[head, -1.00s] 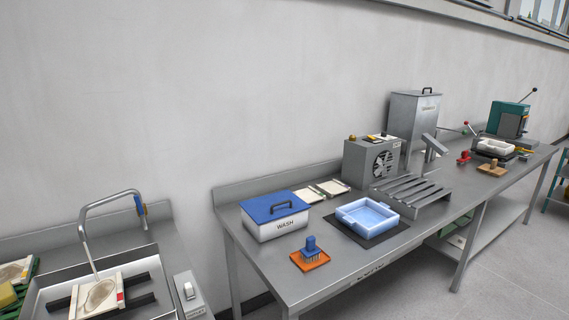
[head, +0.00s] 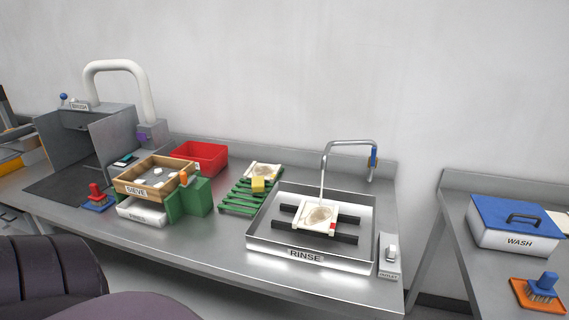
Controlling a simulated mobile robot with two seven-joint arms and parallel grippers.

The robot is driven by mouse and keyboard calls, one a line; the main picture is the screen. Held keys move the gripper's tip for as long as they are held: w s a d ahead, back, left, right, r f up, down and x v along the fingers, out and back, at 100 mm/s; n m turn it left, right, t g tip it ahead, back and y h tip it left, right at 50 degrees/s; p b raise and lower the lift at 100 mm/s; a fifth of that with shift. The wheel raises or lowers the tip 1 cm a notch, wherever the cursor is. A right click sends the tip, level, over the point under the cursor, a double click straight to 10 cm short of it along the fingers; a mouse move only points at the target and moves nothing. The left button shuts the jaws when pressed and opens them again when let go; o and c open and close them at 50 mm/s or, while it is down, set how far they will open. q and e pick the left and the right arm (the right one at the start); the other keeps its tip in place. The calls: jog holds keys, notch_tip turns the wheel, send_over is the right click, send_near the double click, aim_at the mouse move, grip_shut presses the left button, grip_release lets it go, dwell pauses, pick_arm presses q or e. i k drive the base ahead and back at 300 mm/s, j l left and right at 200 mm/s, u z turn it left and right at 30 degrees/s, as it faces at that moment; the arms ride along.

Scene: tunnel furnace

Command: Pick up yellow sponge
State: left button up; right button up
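The yellow sponge (head: 258,184) is a small yellow block in the head view. The rack stands left of the steel sink marked RINSE (head: 256,240). Neither of my grippers is in view. Dark rounded parts, apparently of my own arm, fill the lower left corner, far from the sponge.
A faucet (head: 350,143) arches over the sink, which holds another pale piece (head: 310,217) on dark bars. A wooden sieve box (head: 128,188), green block (head: 188,200) and red bin (head: 222,160) stand left of the rack. A blue-lidded WASH box (head: 500,240) stands right.

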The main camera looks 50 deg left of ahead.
aim_at(258, 183)
jog(key=u, duration=1.75)
